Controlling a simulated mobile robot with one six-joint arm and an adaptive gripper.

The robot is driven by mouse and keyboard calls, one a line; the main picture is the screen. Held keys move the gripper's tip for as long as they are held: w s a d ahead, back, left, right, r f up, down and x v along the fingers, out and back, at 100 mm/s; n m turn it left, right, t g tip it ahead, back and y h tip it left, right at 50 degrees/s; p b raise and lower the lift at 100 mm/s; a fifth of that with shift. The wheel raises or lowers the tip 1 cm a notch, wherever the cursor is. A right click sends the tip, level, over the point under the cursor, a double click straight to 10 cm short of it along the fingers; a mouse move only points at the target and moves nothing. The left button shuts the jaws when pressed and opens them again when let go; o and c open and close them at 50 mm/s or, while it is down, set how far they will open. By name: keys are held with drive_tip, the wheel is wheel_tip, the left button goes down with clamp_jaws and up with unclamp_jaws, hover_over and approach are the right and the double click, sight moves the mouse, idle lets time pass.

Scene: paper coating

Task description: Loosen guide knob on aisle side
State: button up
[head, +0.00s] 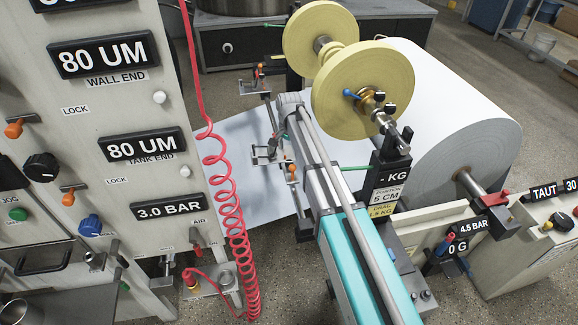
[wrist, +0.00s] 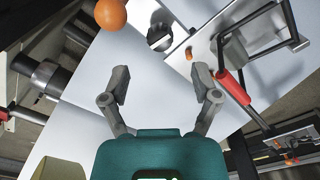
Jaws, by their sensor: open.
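My gripper (wrist: 162,78) is open and empty above the white paper web (wrist: 75,130); in the head view my arm mostly hides it. In the wrist view, a metal guide bracket (wrist: 203,30) lies beyond the fingertips, with a dark round knob (wrist: 160,38) at its left end, ahead of the gap and apart from both fingers. An orange ball knob (wrist: 110,14) is at the top, left of the dark knob. In the head view, a near guide bracket (head: 266,157) is left of my arm, and a second guide (head: 256,86) with an orange knob is farther back.
A red handle (wrist: 233,86) and wire frame stand close to the right finger. Yellow discs (head: 362,92) and the large paper roll (head: 455,140) stand right of my arm. A coiled red hose (head: 226,190) hangs before the control panel (head: 100,205) at left.

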sight(289, 162)
drive_tip(key=shift+f+b, duration=2.8)
drive_tip(key=shift+f, duration=0.3)
